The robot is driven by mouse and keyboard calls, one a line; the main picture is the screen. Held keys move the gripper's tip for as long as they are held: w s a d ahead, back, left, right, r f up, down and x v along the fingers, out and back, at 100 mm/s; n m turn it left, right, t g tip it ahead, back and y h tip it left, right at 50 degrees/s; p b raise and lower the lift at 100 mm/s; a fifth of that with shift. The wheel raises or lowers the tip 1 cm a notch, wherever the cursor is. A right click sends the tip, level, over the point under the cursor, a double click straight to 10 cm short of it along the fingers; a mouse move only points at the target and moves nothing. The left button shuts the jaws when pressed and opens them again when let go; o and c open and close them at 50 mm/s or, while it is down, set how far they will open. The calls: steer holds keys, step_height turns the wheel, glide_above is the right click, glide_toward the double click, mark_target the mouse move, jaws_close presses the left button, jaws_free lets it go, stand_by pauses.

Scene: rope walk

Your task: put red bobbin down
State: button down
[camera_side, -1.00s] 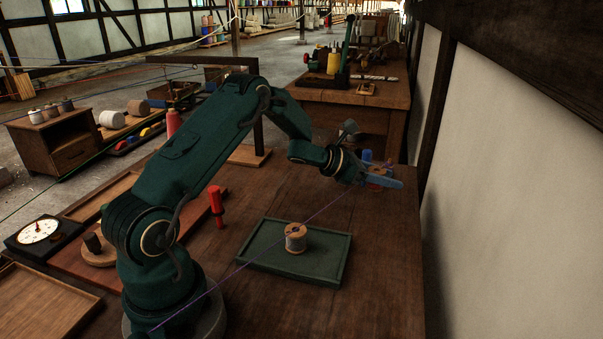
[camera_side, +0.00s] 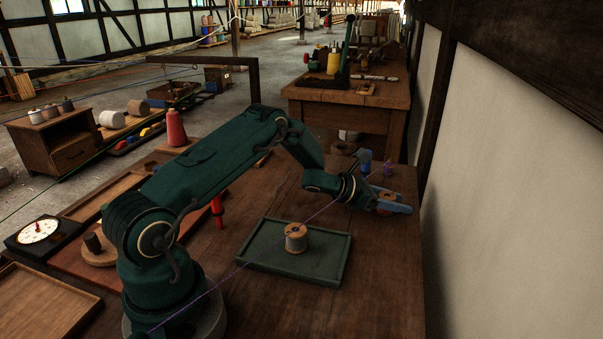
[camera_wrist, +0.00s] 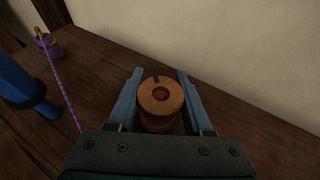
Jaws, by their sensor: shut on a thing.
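My gripper (camera_side: 392,203) is shut on the red bobbin, low over the far right of the wooden table. In the side view the bobbin (camera_side: 387,197) is mostly hidden between the blue fingers. In the wrist view the red bobbin (camera_wrist: 160,97) shows a round wooden flange with a hole, reddish in the middle, between both fingers. It looks upright and close to the table top. I cannot tell whether it touches the wood.
A green tray (camera_side: 322,271) holds a tan-wound spool (camera_side: 296,238). The white wall (camera_side: 510,190) is at right.

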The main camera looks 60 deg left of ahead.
steer(key=shift+c, duration=1.6)
jaws_free()
steer(key=shift+f, duration=0.1)
